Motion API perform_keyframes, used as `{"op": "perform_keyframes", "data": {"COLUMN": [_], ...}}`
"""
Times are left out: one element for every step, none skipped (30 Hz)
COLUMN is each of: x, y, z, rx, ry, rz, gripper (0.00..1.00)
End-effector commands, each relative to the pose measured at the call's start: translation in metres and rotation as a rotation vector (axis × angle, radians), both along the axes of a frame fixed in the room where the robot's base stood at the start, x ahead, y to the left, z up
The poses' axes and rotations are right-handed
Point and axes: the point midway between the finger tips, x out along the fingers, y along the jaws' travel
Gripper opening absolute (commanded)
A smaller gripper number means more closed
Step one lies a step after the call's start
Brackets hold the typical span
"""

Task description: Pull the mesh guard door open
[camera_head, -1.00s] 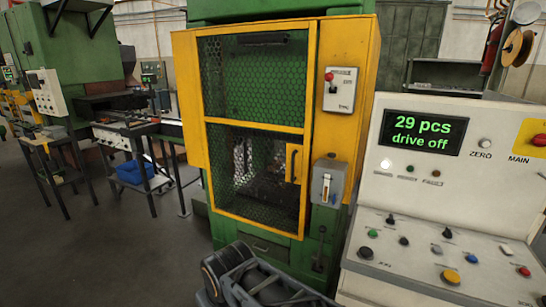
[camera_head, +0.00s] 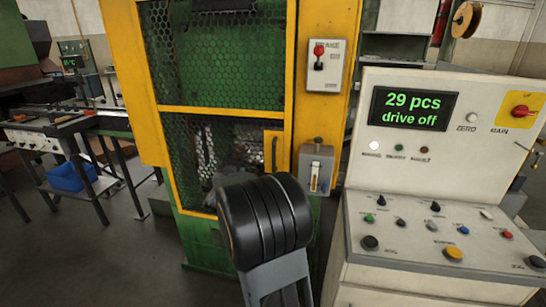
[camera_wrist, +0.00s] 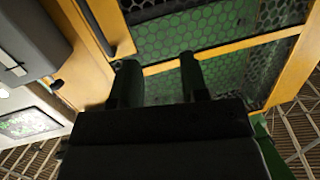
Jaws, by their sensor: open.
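The mesh guard door (camera_head: 222,108) is a yellow frame with dark hexagonal mesh on the green and yellow press. It looks shut, flush with the press front. In the wrist view the door's mesh (camera_wrist: 195,38) and yellow bars fill the upper part. My gripper (camera_wrist: 158,76) is open, its two dark fingers pointing toward the door with nothing visible between them. Whether the fingers touch the door cannot be told. The head view hides the fingers behind my arm.
A brake box (camera_head: 320,66) with a red knob and a grey lever box (camera_head: 316,170) sit right of the door. A control console (camera_head: 430,190) reading "29 pcs drive off" stands further right.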

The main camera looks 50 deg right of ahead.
Motion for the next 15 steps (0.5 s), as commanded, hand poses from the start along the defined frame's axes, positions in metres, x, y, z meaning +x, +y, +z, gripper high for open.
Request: {"op": "perform_keyframes", "data": {"x": [-0.005,-0.009,-0.014,-0.018,-0.021,-0.025,-0.027,-0.029,-0.031,-0.031,-0.031,-0.03,-0.03,-0.028,-0.026], "y": [-0.02,-0.03,-0.041,-0.048,-0.053,-0.06,-0.064,-0.068,-0.072,-0.076,-0.079,-0.084,-0.089,-0.093,-0.1], "z": [-0.006,-0.008,-0.009,-0.01,-0.012,-0.013,-0.014,-0.014,-0.015,-0.015,-0.015,-0.015,-0.015,-0.015,-0.015], "rx": [-0.033,-0.053,-0.076,-0.091,-0.106,-0.121,-0.132,-0.139,-0.147,-0.151,-0.155,-0.157,-0.159,-0.16,-0.161], "ry": [-0.008,-0.011,-0.015,-0.017,-0.018,-0.018,-0.018,-0.017,-0.017,-0.016,-0.015,-0.016,-0.016,-0.015,-0.016], "rz": [-0.084,-0.129,-0.183,-0.219,-0.249,-0.285,-0.306,-0.324,-0.344,-0.354,-0.361,-0.368,-0.37,-0.371,-0.371], "gripper": [0.41,0.41,0.41,0.41,0.41,0.41,0.41,0.41,0.41,0.41,0.41,0.41,0.41,0.41,0.41]}}
